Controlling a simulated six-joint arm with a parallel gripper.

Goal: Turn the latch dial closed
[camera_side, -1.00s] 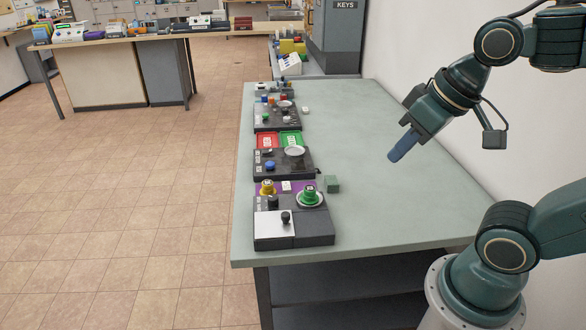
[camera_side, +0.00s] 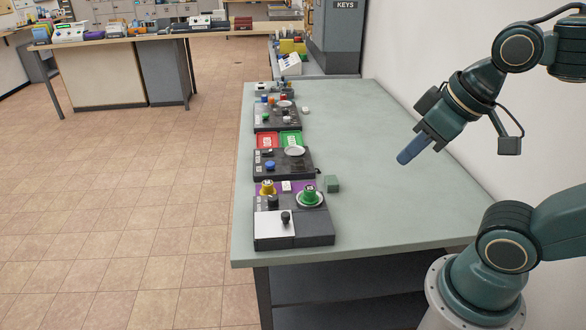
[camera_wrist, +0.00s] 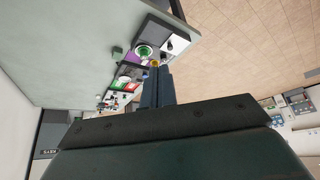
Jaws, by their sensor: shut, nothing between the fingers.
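A dark unit (camera_side: 313,235) at the near left of the table carries a white panel (camera_side: 268,229) with a small black knob (camera_side: 285,218). A green knob (camera_side: 310,193) on a white round base and a yellow knob (camera_side: 267,188) stand behind the panel. I cannot tell for certain which of these is the latch dial. My gripper (camera_side: 403,160) is shut and empty, in the air over the table, well to the right of the unit. In the wrist view its fingers (camera_wrist: 157,75) overlap the view of the controls, where the black knob (camera_wrist: 170,45) shows.
A green block (camera_side: 332,184) sits just right of the unit. Behind stand a red tray (camera_side: 267,141), a green tray (camera_side: 291,139) and more control units (camera_side: 276,118). The right side of the table (camera_side: 385,215) is clear, with a wall beyond.

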